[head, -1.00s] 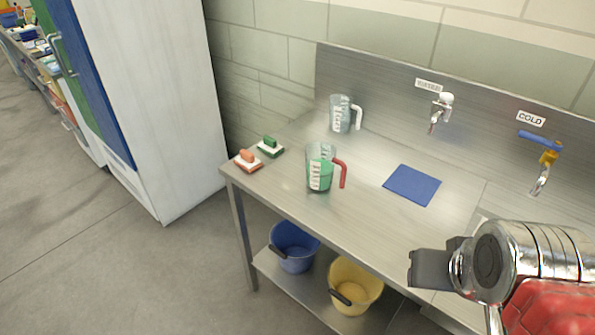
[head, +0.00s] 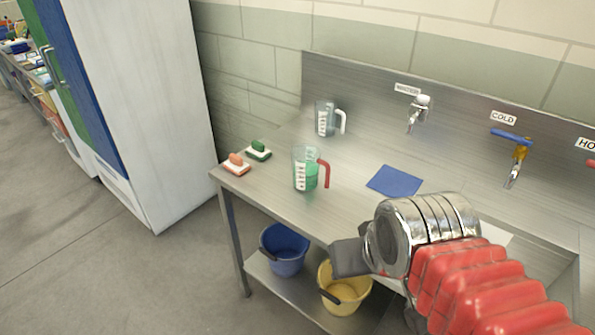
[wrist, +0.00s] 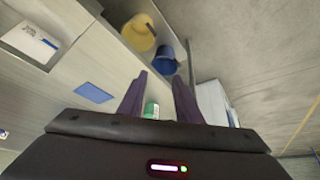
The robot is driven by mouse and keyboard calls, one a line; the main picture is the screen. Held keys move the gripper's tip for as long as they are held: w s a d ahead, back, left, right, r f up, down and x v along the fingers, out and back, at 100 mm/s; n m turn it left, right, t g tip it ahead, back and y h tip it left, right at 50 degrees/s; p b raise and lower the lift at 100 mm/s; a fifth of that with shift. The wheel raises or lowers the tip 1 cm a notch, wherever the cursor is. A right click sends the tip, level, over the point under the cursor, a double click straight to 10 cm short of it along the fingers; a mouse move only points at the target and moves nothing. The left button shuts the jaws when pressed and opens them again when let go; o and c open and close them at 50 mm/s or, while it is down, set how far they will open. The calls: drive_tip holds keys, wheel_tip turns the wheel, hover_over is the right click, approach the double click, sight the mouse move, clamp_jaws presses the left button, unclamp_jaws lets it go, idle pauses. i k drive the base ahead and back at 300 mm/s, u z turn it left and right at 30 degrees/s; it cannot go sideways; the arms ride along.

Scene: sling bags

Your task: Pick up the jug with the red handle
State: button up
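The jug with the red handle (head: 305,169) is clear, holds green liquid and stands upright on the steel counter, its handle to the right. A second clear jug with a white handle (head: 325,119) stands behind it. My gripper (head: 348,259) is in front and to the right of the red-handled jug, apart from it. In the wrist view my gripper's two dark fingers (wrist: 160,95) are spread with nothing gripped. A green and clear piece of a jug (wrist: 151,109) shows beyond and between them, partly hidden by the gripper body.
A blue mat (head: 394,181) lies right of the jug. Two scrubbing brushes, orange (head: 236,164) and green (head: 258,150), lie to its left. Blue (head: 285,262) and yellow (head: 342,300) buckets sit on the lower shelf. Taps (head: 418,112) line the back panel.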

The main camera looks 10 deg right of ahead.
sight(312, 171)
drive_tip(key=u, duration=0.85)
drive_tip(key=i, duration=0.6)
drive_tip(key=z, duration=0.05)
